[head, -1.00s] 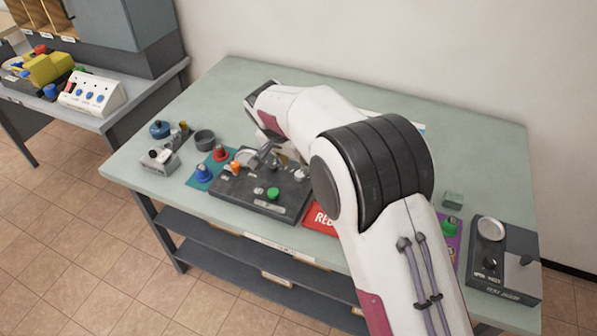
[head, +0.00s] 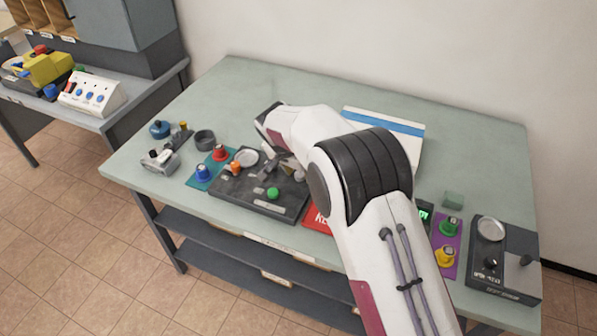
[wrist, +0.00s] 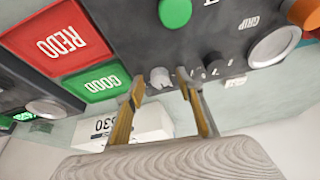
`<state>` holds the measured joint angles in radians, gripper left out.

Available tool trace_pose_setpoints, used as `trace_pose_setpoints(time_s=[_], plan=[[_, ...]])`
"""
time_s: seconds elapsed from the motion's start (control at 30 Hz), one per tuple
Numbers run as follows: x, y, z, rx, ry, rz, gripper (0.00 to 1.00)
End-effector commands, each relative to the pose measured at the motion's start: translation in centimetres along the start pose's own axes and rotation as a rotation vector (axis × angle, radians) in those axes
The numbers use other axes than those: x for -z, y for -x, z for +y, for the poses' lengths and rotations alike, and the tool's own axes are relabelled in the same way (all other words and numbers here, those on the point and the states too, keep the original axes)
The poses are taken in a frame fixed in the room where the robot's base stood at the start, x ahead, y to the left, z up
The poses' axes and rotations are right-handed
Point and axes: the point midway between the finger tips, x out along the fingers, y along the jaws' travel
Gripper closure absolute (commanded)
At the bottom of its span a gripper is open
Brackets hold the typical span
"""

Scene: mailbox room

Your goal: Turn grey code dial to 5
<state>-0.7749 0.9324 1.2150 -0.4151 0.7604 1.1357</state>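The dark control panel (head: 245,200) lies on the table in the head view, with a green button (head: 273,193) and an orange knob (head: 235,167). In the wrist view a small light-grey dial (wrist: 160,78) stands at the panel's edge, beside a smaller black knob (wrist: 213,66). My gripper (wrist: 160,82) is open. Its two fingers appear on either side of the grey dial, with gaps showing. I cannot tell whether the fingertips reach down around it. The dial's pointer and numbers are not readable. In the head view my arm partly hides this end of the panel.
A red REDO pad (wrist: 58,40) and a green GOOD pad (wrist: 102,83) lie beside the panel. A white box marked 830 (wrist: 125,130) is near the fingers. Red and blue knobs (head: 203,174) stand left of the panel; a grey test box (head: 505,270) is at the right.

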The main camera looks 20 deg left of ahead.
Motion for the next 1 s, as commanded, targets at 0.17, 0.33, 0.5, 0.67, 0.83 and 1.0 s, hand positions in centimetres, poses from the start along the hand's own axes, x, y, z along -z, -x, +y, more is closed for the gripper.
trace_pose_setpoints(time_s=[0.17,0.33,0.5,0.67,0.83,1.0], plan=[[0.00,0.02,-0.01,0.000,0.000,0.000,0.89],[0.00,0.03,-0.01,0.000,0.000,0.000,1.00],[0.00,0.01,-0.05,-0.006,-0.015,0.000,1.00],[-0.01,-0.02,-0.16,-0.029,-0.071,0.001,1.00],[0.00,-0.04,-0.28,-0.065,-0.157,0.004,1.00],[0.03,-0.01,-0.33,-0.096,-0.233,0.006,1.00]])
